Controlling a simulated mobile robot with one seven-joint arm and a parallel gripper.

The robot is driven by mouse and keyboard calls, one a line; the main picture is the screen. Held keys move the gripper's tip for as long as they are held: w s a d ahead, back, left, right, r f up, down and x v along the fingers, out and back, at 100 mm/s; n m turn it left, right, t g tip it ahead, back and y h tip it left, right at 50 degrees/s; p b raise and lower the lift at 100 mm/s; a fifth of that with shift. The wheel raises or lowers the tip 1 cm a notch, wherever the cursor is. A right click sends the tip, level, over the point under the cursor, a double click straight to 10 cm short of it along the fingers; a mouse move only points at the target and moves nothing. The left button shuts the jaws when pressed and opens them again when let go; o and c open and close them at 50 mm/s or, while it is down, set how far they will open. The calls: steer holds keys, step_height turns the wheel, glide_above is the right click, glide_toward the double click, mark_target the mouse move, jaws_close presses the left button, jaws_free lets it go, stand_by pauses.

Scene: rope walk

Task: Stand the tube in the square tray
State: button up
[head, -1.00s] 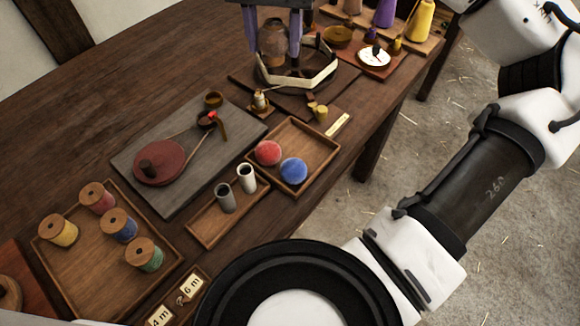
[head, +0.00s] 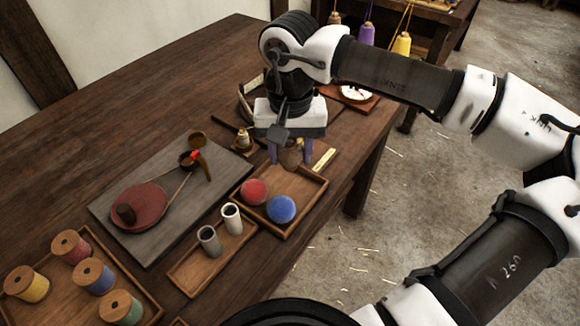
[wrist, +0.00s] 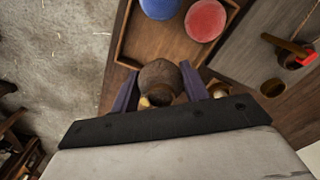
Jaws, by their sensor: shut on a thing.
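My gripper (head: 290,153) has its purple fingers shut on a brown, rounded, jar-like thing (head: 291,157). In the wrist view the brown thing (wrist: 160,78) sits between the fingers, with a small yellowish part at its near side. It is over or just beyond the far end of the square tray (head: 318,198); I cannot tell whether it touches anything.
A grey board (head: 140,237) with a dark red disc (head: 135,207) lies left of the trays. A spool tray (head: 140,290) is nearer. A small yellowish piece (head: 243,141) and a pale label (head: 324,159) flank the gripper. The table's right edge is close.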

mark_target(290, 169)
steer(key=shift+f, duration=2.45)
steer(key=shift+f, duration=0.1)
steer(key=shift+f+b, duration=0.15)
steer(key=shift+b, duration=0.15)
steer(key=o, duration=1)
steer(key=shift+r, duration=0.25)
step_height(290, 169, up, 12)
steer(key=shift+r, duration=0.1)
